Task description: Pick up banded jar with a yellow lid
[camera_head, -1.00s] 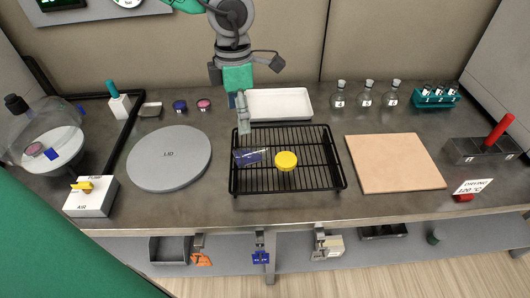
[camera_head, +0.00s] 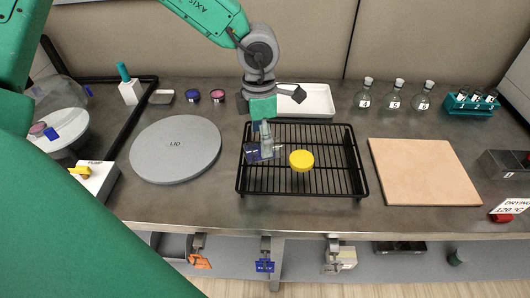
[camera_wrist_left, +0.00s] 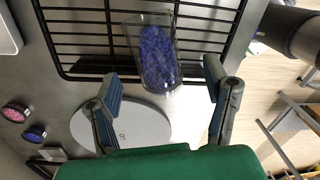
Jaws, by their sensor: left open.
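A yellow lid (camera_head: 301,160) shows on the black wire rack (camera_head: 352,192) in the head view. Any jar body and bands under it cannot be made out. Just left of the lid is a clear glass vessel with blue contents (camera_head: 253,152), partly covered by my gripper; it also shows in the left wrist view (camera_wrist_left: 157,55). I cannot tell whether it is joined to the lid. My left gripper (camera_head: 266,145) is open over the rack's left part, left of the yellow lid. In the wrist view, its fingers (camera_wrist_left: 165,100) are apart with nothing held. My right gripper is not in view.
A grey LID disc (camera_head: 175,148) lies left of the rack and a tan board (camera_head: 424,172) right of it. Behind are a white tray (camera_head: 318,100), several stoppered flasks (camera_head: 396,95) and a teal vial rack (camera_head: 471,104). Bare bench shows in front of the rack.

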